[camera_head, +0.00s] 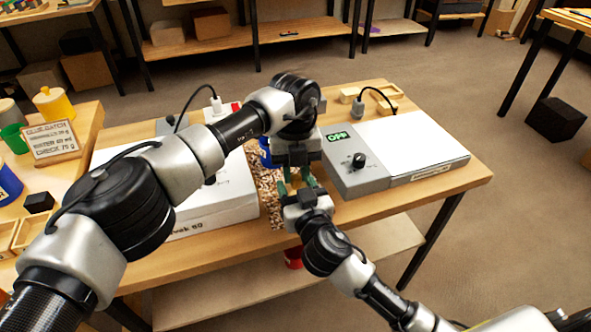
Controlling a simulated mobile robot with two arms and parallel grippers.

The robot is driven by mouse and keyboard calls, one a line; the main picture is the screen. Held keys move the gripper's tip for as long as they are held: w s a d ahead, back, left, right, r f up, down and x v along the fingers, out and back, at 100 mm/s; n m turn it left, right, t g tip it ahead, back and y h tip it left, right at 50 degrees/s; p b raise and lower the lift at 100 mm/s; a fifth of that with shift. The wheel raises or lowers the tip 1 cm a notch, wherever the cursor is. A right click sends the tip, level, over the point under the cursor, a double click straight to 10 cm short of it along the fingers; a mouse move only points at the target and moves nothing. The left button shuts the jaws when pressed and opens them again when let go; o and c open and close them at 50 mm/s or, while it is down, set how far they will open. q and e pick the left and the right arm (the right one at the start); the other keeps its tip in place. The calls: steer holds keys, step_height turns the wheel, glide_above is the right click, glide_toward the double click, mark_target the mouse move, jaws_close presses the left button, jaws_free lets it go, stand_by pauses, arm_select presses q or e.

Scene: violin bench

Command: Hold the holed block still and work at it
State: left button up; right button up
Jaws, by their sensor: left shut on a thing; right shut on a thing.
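My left gripper (297,166) reaches down from above at the middle of the bench.
A grey device (349,176) with a green display and white plate stands close on the right. A white box (225,205) stands on the left, partly behind my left arm. A blue container (265,150) is behind. The bench's front right (440,190) is clear.

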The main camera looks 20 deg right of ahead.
mark_target(296, 179)
arm_select(q)
steer(key=shift+c, duration=0.8)
steer(key=shift+r, duration=0.8)
stand_by(0.4)
steer(key=shift+r, duration=1.4)
arm_select(e)
steer(key=o, duration=1)
arm_select(q)
step_height(296, 179, up, 7)
arm_select(e)
steer(key=shift+s, duration=0.15)
